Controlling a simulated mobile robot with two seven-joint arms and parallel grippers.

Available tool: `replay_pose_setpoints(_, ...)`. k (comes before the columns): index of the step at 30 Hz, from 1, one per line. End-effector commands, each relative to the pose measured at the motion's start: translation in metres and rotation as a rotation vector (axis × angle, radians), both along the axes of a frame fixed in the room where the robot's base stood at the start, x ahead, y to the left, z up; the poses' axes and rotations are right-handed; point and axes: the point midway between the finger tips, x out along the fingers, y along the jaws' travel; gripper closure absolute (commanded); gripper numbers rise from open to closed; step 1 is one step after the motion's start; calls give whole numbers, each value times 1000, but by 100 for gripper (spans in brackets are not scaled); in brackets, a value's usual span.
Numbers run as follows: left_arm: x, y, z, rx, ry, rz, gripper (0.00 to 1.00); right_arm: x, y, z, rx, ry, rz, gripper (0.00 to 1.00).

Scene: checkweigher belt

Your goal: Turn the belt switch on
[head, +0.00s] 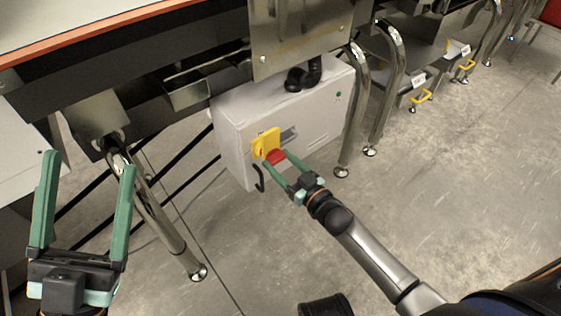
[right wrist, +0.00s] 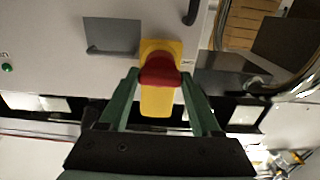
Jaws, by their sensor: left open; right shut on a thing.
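The belt switch is a red knob (head: 276,157) on a yellow plate (head: 264,142), on the front of a white control box (head: 240,150) under the belt. My right gripper (head: 277,160) reaches the switch from the front right and is shut on the red knob. In the right wrist view the red knob (right wrist: 159,70) sits between the green fingers (right wrist: 158,85), with the yellow plate (right wrist: 157,100) behind it. The fingers partly hide the knob in the head view. My left gripper (head: 86,195) is open and empty at the lower left, away from the box.
Shiny metal legs (head: 354,110) stand right of the box, and another leg (head: 160,215) stands to its left. A black hose (head: 303,75) rises from the box top. A green lamp (head: 338,95) is on its front.

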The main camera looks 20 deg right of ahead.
Motion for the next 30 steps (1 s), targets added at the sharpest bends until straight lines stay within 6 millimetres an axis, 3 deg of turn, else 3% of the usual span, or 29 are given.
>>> replay_pose_setpoints(11, -1, 3, 24, -19, -5, -6, 21, 0, 0, 3, 173, 67, -1, 100)
replay_pose_setpoints(21, -2, 6, 49, -40, -10, -13, 21, 0, 0, 2, 469, 173, 0, 100)
replay_pose_setpoints(30, -3, 6, 58, -32, -17, -16, 21, 0, 0, 1, 736, 270, 0, 100)
